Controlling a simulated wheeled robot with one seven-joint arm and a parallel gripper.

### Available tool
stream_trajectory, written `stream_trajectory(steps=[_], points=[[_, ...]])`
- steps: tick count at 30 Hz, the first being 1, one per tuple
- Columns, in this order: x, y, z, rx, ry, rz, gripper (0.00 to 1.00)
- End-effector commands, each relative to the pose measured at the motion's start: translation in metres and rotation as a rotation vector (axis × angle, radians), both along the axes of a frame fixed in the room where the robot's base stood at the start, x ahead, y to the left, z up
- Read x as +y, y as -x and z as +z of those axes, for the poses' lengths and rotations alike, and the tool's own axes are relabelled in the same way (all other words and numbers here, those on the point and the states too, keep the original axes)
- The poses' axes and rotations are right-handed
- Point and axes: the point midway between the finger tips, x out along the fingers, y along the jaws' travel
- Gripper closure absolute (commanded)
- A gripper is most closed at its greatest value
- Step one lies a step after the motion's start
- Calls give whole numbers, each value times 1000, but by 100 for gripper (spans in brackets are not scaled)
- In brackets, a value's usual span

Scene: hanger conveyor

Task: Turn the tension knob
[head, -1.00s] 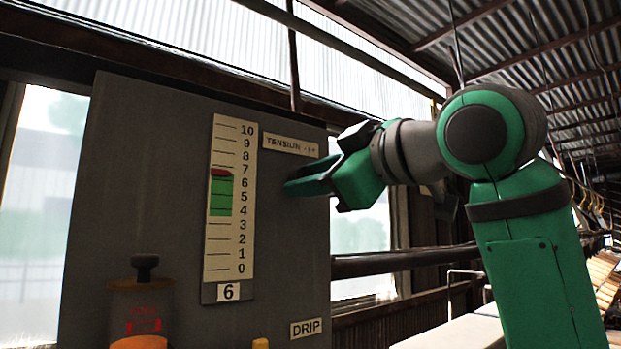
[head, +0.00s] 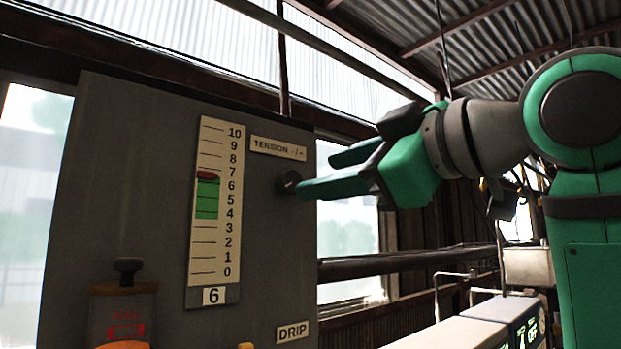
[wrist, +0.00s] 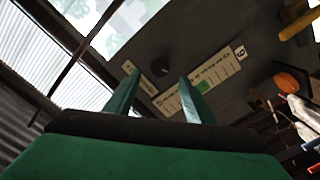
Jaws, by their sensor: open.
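The tension knob (head: 288,182) is a small dark round knob on the grey panel, under the label "TENSION - / +" (head: 278,148). In the wrist view the knob (wrist: 160,68) shows ahead, between the two finger lines. My gripper (head: 322,172) is open, with green fingers pointing left at the panel. In the head view the lower fingertip overlaps or lies close to the knob; contact cannot be told. The gauge (head: 215,205) left of the knob reads 0 to 10, with a green band from about 4 to 6 and a red mark near 7. A plate under it reads 6 (head: 214,296).
A lever unit with a dark knob (head: 127,268) is at the panel's lower left. A "DRIP" label (head: 292,331) is at the lower right.

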Motion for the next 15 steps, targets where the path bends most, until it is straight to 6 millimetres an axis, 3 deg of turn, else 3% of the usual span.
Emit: stream_trajectory(steps=[6, 15], points=[[-15, 21, 0, 0, 1, -1, 51], [-19, 26, 0, 1, 2, 0, 51]])
